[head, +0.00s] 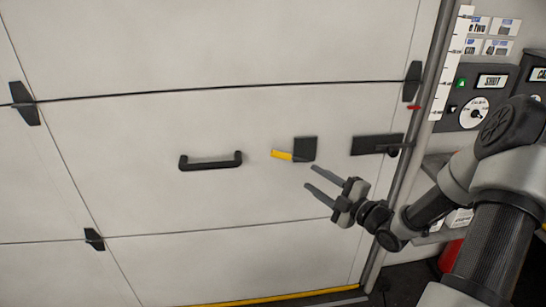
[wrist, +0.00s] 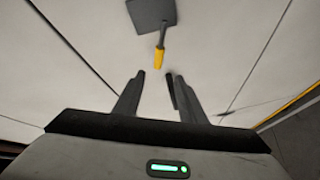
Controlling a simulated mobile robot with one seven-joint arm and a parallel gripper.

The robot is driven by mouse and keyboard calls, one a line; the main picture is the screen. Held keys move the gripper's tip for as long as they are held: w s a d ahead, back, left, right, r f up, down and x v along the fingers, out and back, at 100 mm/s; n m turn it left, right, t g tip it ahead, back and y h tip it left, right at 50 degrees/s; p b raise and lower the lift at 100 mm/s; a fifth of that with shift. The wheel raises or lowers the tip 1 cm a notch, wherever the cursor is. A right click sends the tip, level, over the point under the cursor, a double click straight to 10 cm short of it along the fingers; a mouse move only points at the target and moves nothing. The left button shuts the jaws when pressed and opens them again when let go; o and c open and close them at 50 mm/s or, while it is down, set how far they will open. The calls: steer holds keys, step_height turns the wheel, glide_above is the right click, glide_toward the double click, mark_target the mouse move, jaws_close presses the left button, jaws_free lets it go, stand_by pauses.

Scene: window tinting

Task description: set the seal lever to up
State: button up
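The seal lever appears to be the yellow handle (head: 282,155) on a dark square plate (head: 305,149), mounted on the pale panelled door. In the head view the handle sticks out to the left of its plate, close to level. In the wrist view the yellow handle (wrist: 160,59) points from the plate (wrist: 151,14) towards my gripper (wrist: 156,76). My gripper (head: 310,177) is open and empty, its two fingers apart. Its fingertips are below and right of the handle in the head view, and they do not appear to touch it.
A black pull handle (head: 210,161) is on the door to the left. A dark latch (head: 377,145) is to the right, beside a vertical rail. A control panel marked SHUT (head: 491,82) with a dial stands further right. The door around the lever is otherwise clear.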

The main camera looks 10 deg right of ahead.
mark_target(282, 157)
steer(key=x, duration=1.7)
steer(key=shift+a+r+p, duration=0.15)
steer(key=shift+r+p, duration=0.15)
steer(key=shift+c, duration=0.2)
jaws_close()
